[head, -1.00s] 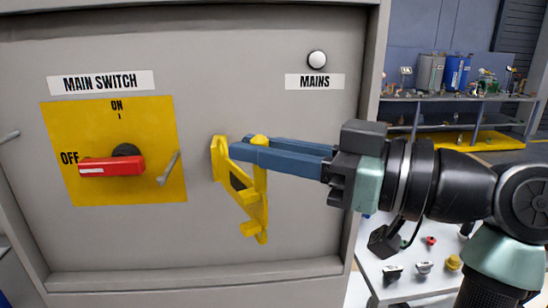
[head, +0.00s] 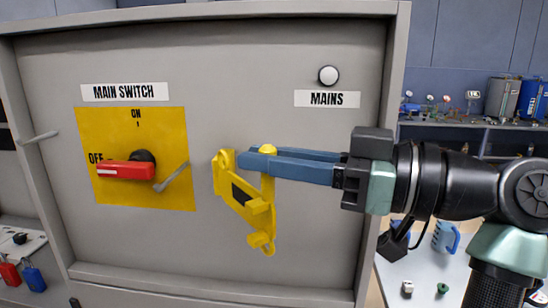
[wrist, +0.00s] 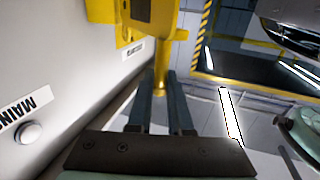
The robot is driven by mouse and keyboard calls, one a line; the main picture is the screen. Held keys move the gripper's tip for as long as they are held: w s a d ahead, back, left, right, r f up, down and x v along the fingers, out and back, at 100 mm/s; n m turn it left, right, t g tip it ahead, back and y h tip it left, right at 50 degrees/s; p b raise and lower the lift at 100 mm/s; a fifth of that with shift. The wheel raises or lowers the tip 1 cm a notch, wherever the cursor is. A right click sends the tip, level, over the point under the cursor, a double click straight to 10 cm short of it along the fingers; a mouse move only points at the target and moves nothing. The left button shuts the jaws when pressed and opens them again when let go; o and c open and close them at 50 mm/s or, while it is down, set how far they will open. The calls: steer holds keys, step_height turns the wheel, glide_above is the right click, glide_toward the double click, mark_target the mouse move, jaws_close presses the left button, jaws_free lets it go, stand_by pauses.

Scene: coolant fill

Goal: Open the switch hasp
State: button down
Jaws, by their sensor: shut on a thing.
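The yellow switch hasp (head: 240,198) is on the grey panel, right of the main switch, with its plate swung out from the panel. My gripper (head: 262,160) comes from the right with its blue fingers shut on the hasp's upper knob. In the wrist view the fingers (wrist: 160,95) close around a yellow post of the hasp (wrist: 150,22). The red switch handle (head: 126,170) lies level at OFF on its yellow plate (head: 110,195), with a grey metal tab (head: 172,178) beside it.
A white MAINS lamp (head: 328,75) sits above its label on the panel. The cabinet's raised right edge (head: 384,110) stands behind my arm. Red and blue padlocks (head: 33,277) are at the lower left. A table (head: 425,278) with small items is at the lower right.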

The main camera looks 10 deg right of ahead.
steer(key=shift+a, duration=0.15)
steer(key=c, duration=0.8)
jaws_free()
steer(key=shift+w+f, duration=0.1)
steer(key=shift+w, duration=0.05)
steer(key=shift+c, duration=0.2)
steer(key=b+v, duration=0.3)
steer(key=v, duration=1)
